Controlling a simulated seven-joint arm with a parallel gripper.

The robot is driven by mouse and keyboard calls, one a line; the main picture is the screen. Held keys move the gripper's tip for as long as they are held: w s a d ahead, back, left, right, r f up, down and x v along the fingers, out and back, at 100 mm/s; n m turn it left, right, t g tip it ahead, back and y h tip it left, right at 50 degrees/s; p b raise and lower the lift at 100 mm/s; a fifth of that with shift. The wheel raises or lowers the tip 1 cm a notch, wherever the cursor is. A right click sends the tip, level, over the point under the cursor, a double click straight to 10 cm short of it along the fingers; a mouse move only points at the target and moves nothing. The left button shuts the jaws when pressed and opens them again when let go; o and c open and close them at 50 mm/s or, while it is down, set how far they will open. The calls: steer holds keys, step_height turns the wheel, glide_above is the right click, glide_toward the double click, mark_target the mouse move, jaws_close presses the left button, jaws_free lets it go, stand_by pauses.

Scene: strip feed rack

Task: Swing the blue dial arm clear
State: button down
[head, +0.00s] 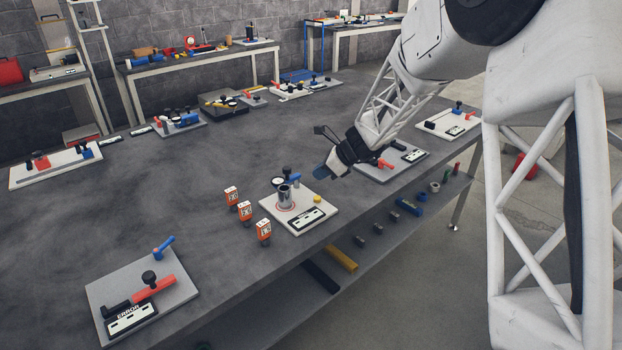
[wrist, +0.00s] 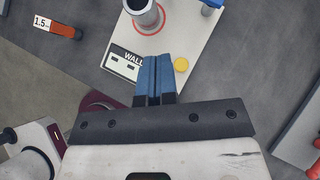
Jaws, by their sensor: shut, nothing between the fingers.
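The blue dial arm (head: 294,180) is at the back of a white plate (head: 318,222), by a small round dial (head: 278,182) and a black knob (head: 286,170). The gauge's exact joint to the arm is too small to tell. A blue piece of it shows at the top edge of the wrist view (wrist: 211,4). A grey metal cylinder (head: 286,196) stands upright on a red ring in front of it. My gripper (head: 322,172) is shut and empty, above and right of the plate. In the wrist view its blue fingers (wrist: 155,62) are together over the plate's label edge.
Three orange-and-white tags (head: 245,211) stand left of the plate. A yellow button (head: 317,198) and a label box (head: 306,219) are on the plate. Another fixture plate (head: 180,290) lies at front left, and one (head: 372,170) under my arm. The table's middle is clear.

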mark_target(287, 168)
steer(key=shift+v, duration=0.85)
steer(key=c, duration=1.8)
jaws_free()
steer(key=shift+s, duration=0.1)
steer(key=o, duration=0.5)
steer(key=shift+a, duration=0.15)
steer(key=o, duration=0.5)
steer(key=shift+w+a+n+g, duration=0.25)
steer(key=shift+a+n+g, duration=0.15)
steer(key=shift+a+n, duration=0.15)
steer(key=shift+c, duration=0.2)
steer(key=shift+o, duration=0.2)
steer(key=w+a+n+g+h, duration=0.1)
steer(key=w+a+n+h, duration=0.1)
steer(key=a+n+h, duration=0.2)
steer(key=shift+w+a+r+n+g, duration=0.3)
steer(key=shift+a+r+n+g, duration=0.1)
steer(key=shift+a, duration=0.5)
steer(key=w+a+n+h, duration=0.1)
steer(key=w+a+r+n+h, duration=0.1)
steer(key=a, duration=0.1)
steer(key=w+a+r+n+h, duration=0.1)
steer(key=h, duration=0.1)
steer(key=shift+w+a+n+t, duration=0.25)
steer(key=shift+w+a+t, duration=0.05)
steer(key=shift+w, duration=0.1)
steer(key=shift+w+a+r+h, duration=0.3)
steer(key=shift+w+r+h, duration=0.05)
steer(key=shift+h, duration=0.05)
steer(key=shift+f, duration=0.15)
